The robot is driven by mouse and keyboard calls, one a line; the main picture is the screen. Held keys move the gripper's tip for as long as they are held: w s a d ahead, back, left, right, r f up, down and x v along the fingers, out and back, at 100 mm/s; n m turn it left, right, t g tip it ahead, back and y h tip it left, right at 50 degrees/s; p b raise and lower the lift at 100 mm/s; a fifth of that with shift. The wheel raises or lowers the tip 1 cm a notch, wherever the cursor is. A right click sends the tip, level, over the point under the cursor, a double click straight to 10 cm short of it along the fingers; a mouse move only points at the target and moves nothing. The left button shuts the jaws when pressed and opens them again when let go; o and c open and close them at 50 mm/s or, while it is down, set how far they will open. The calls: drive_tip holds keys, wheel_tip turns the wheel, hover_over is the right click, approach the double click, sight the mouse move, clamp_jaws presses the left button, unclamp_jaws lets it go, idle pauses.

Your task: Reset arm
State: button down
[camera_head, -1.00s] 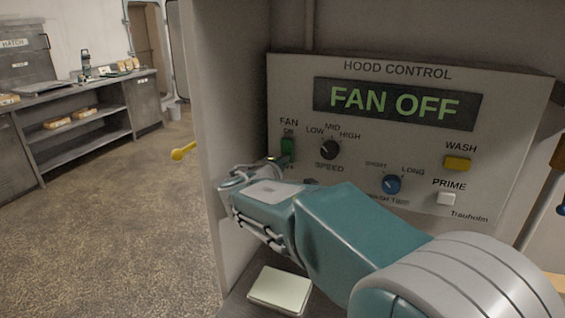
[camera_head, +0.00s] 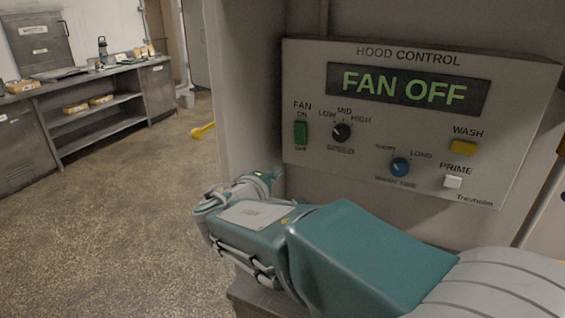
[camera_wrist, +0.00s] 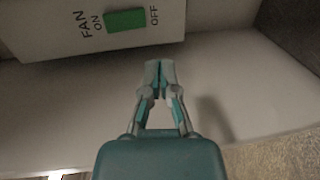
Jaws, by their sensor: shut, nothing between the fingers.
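My gripper (camera_wrist: 159,68) is shut and empty in the wrist view, a little way off the hood control panel's lower edge, over the pale wall. In the head view my gripper (camera_head: 262,180) is left of and below the hood control panel (camera_head: 390,175), partly hidden by my own wrist. The panel's display (camera_head: 406,90) reads FAN OFF. The green fan switch (camera_head: 301,133) is at the panel's left and also shows in the wrist view (camera_wrist: 125,19).
A grey counter (camera_head: 60,135) with shelves stands at the far left, with yellowish items on it and a bottle (camera_head: 102,48). A yellow object (camera_head: 203,130) shows near the cabinet's edge. The brown floor (camera_head: 130,215) between is open.

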drive_tip(key=shift+s+a+f, duration=0.1)
drive_tip(key=shift+s+a, duration=0.1)
drive_tip(key=shift+s, duration=0.3)
drive_tip(key=shift+s+a+f, duration=0.1)
drive_tip(key=shift+s+a, duration=0.05)
drive_tip(key=shift+s, duration=0.3)
